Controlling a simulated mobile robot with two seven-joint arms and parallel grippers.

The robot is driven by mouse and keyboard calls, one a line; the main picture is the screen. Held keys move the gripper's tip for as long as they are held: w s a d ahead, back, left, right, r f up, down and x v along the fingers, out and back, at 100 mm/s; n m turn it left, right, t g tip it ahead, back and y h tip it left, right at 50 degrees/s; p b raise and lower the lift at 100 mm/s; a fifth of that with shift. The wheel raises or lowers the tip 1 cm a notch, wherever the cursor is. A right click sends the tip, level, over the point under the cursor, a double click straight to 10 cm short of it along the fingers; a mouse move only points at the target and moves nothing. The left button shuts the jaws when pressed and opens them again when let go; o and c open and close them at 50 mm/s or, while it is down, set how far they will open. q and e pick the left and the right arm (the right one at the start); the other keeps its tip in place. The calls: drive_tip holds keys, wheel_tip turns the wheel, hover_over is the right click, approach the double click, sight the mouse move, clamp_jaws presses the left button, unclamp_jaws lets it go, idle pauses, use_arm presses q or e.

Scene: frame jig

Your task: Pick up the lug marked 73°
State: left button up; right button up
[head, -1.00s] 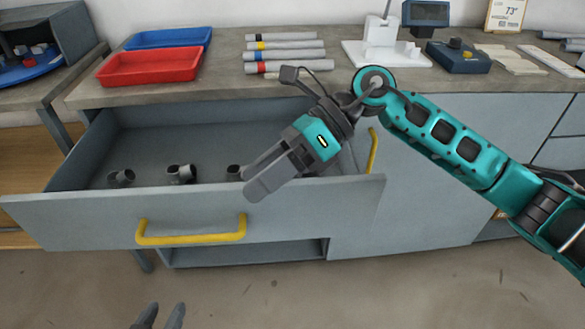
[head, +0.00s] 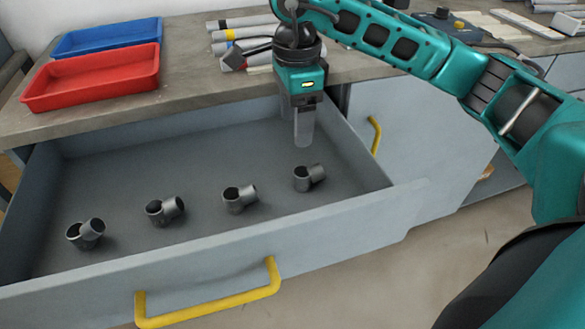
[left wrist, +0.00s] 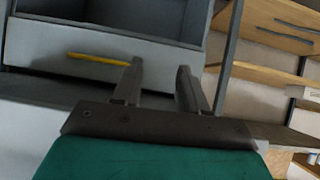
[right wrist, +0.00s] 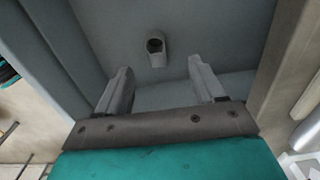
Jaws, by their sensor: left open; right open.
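Several dark grey pipe-like lugs lie in a row in the open grey drawer (head: 130,190). From left to right they are the far left lug (head: 86,233), a second lug (head: 165,210), a third lug (head: 239,198) and the far right lug (head: 309,178). No marking on them is readable. My right gripper (head: 304,132) is open and empty, pointing down over the drawer just behind the far right lug. In the right wrist view one lug (right wrist: 156,50) lies beyond the open fingers, apart from them. My left gripper (left wrist: 160,68) is open and empty, outside the head view.
A red tray (head: 95,78) and a blue tray (head: 108,36) stand on the worktop (head: 190,85). The drawer front carries a yellow handle (head: 210,312). The drawer floor around the lugs is clear.

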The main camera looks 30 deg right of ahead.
drive_tip(key=b, duration=0.1)
hover_over(301, 172)
drive_tip(key=f, duration=0.7)
drive_tip(key=shift+w+a+f, duration=0.15)
drive_tip(key=shift+w+f, duration=0.05)
drive_tip(key=shift+w, duration=0.2)
drive_tip(key=f, duration=0.3)
drive_tip(key=f+b, duration=0.1)
drive_tip(key=f, duration=0.1)
drive_tip(key=shift+s+d+f, duration=0.1)
drive_tip(key=shift+s+d, duration=0.1)
drive_tip(key=shift+s, duration=0.2)
drive_tip(key=c, duration=1.2)
